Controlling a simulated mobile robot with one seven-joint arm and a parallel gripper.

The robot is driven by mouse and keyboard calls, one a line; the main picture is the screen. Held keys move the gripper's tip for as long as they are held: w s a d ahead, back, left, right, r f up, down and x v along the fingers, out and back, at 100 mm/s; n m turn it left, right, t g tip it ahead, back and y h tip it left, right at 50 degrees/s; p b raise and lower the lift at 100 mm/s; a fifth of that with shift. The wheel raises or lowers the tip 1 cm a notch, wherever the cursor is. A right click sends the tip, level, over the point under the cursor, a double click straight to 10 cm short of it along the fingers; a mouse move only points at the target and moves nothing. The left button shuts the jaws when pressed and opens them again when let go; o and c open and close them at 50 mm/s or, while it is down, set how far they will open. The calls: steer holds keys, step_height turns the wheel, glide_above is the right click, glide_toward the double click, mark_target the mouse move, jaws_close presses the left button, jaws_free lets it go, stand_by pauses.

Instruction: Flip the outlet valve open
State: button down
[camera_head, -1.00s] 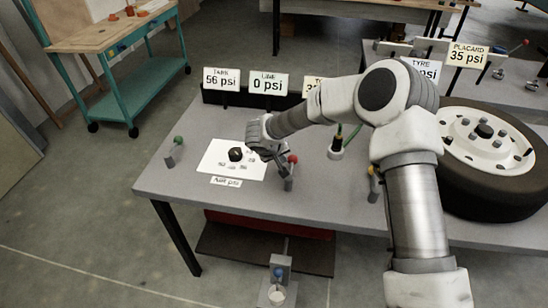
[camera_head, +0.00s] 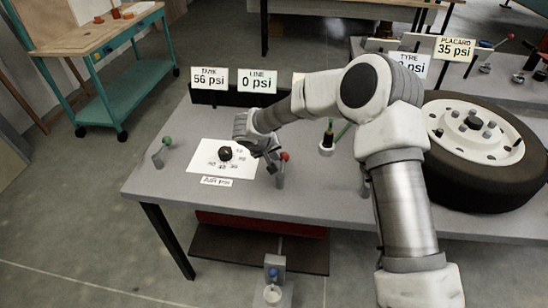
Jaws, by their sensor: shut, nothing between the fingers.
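A lever with a red knob (camera_head: 284,156) stands upright, or nearly so, near the front of the grey bench. A lever with a green knob (camera_head: 167,142) stands at the bench's left end. No label shows which of them is the outlet valve. My gripper (camera_head: 274,164) is shut and empty, low over the bench, just left of the red-knobbed lever. I cannot tell whether it touches the lever. A black dial (camera_head: 225,153) sits on a white sheet marked with numbers, left of my gripper. My arm covers part of the bench behind.
Signs read tank 56 psi (camera_head: 209,79), line 0 psi (camera_head: 257,81) and placard 35 psi (camera_head: 455,48). My arm partly hides the tyre sign (camera_head: 411,64). A wheel (camera_head: 485,150) lies on the right.

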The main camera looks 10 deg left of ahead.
steer(key=shift+w+d+f+b, duration=0.1)
steer(key=shift+d+f+b, duration=0.05)
steer(key=shift+b, duration=0.2)
steer(key=m+b, duration=0.1)
steer(key=d+m+h+b, duration=0.1)
steer(key=b, duration=0.1)
steer(key=m+b, duration=0.1)
steer(key=shift+w+d+f+g+h+b, duration=0.15)
steer(key=shift+w+d+g+h+b, duration=0.1)
steer(key=shift+g+h+b, duration=0.15)
steer(key=m+b, duration=0.1)
steer(key=d+m+g+h+b, duration=0.1)
steer(key=m, duration=0.1)
steer(key=shift+d, duration=0.25)
steer(key=m, duration=0.1)
steer(key=d+m+g+h, duration=0.1)
steer(key=d+m+g, duration=0.1)
steer(key=shift+s+r+m+b, duration=0.2)
steer(key=shift+r+m+b, duration=0.05)
steer(key=shift+m+b, duration=0.15)
steer(key=shift+s+d+m+g+h+p, duration=0.15)
steer(key=shift+s+d+m+g, duration=0.2)
steer(key=shift+m, duration=0.4)
steer(key=shift+s+d+m+g+h+p, duration=0.15)
steer(key=shift+d+m+g, duration=0.2)
steer(key=shift+m+g, duration=0.35)
steer(key=shift+s+d+m+g+h+p, duration=0.1)
steer(key=shift+s+d+m+g, duration=0.2)
steer(key=shift+m, duration=0.55)
